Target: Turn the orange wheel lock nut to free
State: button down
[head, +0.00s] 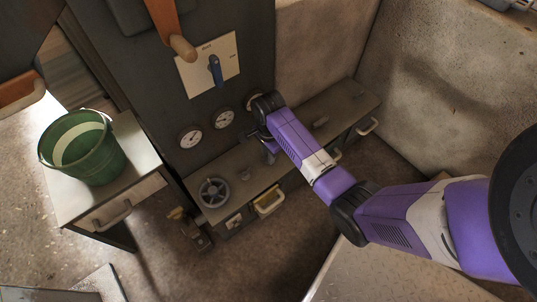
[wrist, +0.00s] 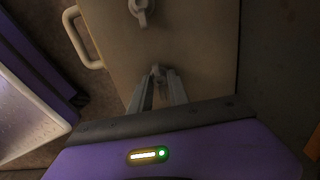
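My gripper (wrist: 158,80) points down at the grey bench top (wrist: 195,45) in the wrist view. Its two fingers are a little apart, with a small grey fitting (wrist: 156,69) at or between their tips. I cannot tell whether they touch it, or whether it is the lock nut. In the head view my gripper (head: 269,148) is low over the bench, partly hidden by the arm. A grey handwheel (head: 214,192) lies to its left. No wheel looks orange.
A dark panel behind the bench carries round gauges (head: 190,137) and a blue switch (head: 215,70). An orange lever (head: 166,22) hangs above. A green bucket (head: 84,147) stands on a cabinet at left. Handles (head: 368,126) stick out from the bench front. A concrete wall (head: 440,80) closes the right.

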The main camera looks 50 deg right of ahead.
jog(key=shift+r+p, duration=0.1)
jog(key=shift+p, duration=0.3)
jog(key=n+p, duration=0.2)
jog(key=p, duration=0.1)
jog(key=shift+a+r+n, duration=0.1)
jog(key=shift+r+n, duration=0.1)
jog(key=shift+n, duration=0.2)
jog(key=n+p, duration=0.5)
jog(key=shift+f, duration=0.15)
jog(key=n+p, duration=0.2)
jog(key=n, duration=0.3)
jog(key=n+p, duration=0.1)
jog(key=n, duration=0.4)
jog(key=shift+f+p, duration=0.15)
jog(key=shift+p, duration=0.2)
jog(key=c, duration=1.3)
grip_release()
jog(key=shift+o, duration=0.2)
